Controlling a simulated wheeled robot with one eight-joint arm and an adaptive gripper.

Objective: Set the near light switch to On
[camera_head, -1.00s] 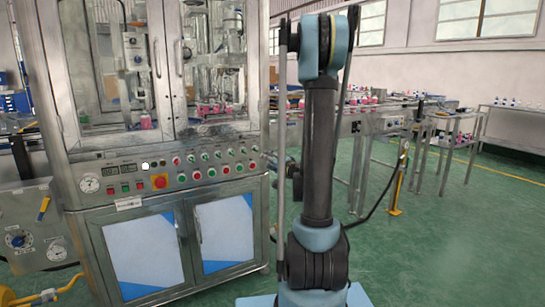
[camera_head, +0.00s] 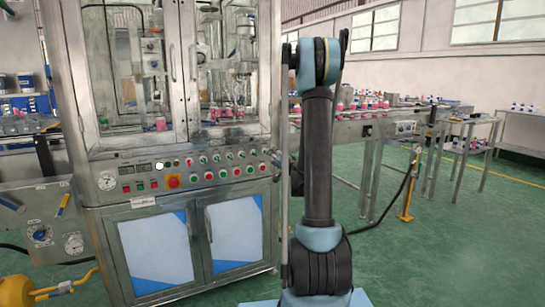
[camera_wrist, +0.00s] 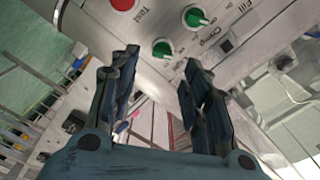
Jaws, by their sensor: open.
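The machine's control panel (camera_head: 190,176) carries rows of small green and red knobs and buttons. In the wrist view, a green knob with a white pointer (camera_wrist: 197,17) and a second green knob (camera_wrist: 162,48) sit on the panel, beside a red button (camera_wrist: 124,4). Labels reading "Test", "Fill", "Crimp" and "On" show near them. I cannot tell which control is the near light switch. My gripper (camera_wrist: 160,84) is open and empty, its fingers apart below these knobs in the picture. In the head view my gripper is hidden.
The glass-doored machine cabinet (camera_head: 190,130) stands left of my arm. A conveyor table (camera_head: 345,140) with pink items is to the right behind. A yellow post (camera_head: 407,205) with a hose stands on the green floor. Yellow piping (camera_head: 70,285) is at lower left.

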